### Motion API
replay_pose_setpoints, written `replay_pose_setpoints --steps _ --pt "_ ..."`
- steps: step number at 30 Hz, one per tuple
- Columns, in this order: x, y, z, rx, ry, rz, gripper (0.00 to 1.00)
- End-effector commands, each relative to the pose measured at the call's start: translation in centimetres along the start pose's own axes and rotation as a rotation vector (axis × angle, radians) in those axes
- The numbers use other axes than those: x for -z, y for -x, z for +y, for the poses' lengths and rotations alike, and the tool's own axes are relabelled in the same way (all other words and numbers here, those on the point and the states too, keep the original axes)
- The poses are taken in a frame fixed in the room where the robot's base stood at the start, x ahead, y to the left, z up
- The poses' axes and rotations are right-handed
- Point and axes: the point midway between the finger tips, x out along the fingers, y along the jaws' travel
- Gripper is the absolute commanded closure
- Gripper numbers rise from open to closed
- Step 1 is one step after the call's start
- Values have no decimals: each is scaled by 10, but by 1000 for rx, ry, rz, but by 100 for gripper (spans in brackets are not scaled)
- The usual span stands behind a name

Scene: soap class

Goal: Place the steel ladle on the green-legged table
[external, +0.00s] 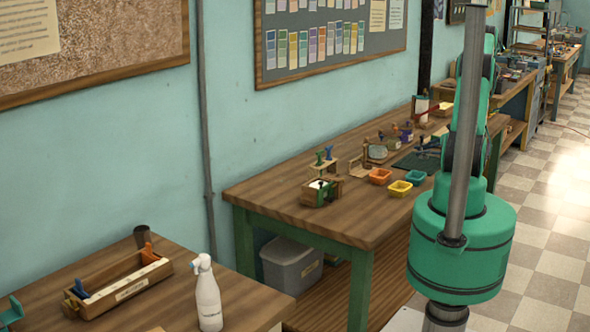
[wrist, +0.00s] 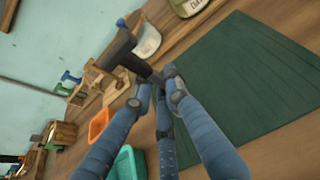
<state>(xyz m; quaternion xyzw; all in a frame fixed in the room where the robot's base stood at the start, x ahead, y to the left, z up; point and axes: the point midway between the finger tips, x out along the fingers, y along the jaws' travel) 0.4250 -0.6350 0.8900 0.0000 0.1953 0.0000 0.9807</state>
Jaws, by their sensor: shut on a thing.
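The green-legged table (external: 290,205) stands along the wall in the external view, with a brown wooden top and green legs. My gripper (wrist: 160,80) shows in the wrist view as blue jointed fingers above this table's top. Its fingertips are shut on a dark, angular piece (wrist: 120,50), which I take to be part of the steel ladle. It reaches up and left from the fingertips. The ladle's full shape cannot be made out. Whether it touches the tabletop cannot be told. In the external view my arm hides much of the table's right side.
A dark green mat (wrist: 255,75) lies beside the fingers. An orange tray (external: 379,176), a yellow tray (external: 400,188) and a teal tray (external: 415,177) stand near the table's front edge. A wooden caddy (external: 318,193) stands farther left. The table's left front is bare.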

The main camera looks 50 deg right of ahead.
Motion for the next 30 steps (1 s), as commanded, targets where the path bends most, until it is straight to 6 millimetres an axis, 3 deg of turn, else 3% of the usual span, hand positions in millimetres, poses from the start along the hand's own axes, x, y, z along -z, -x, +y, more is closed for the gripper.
replay_pose_setpoints --steps 9,15,30 --pt "7 38 57 0 -2 0 100" --pt "12 54 81 0 -2 0 100" --pt "14 61 93 -1 0 0 100"
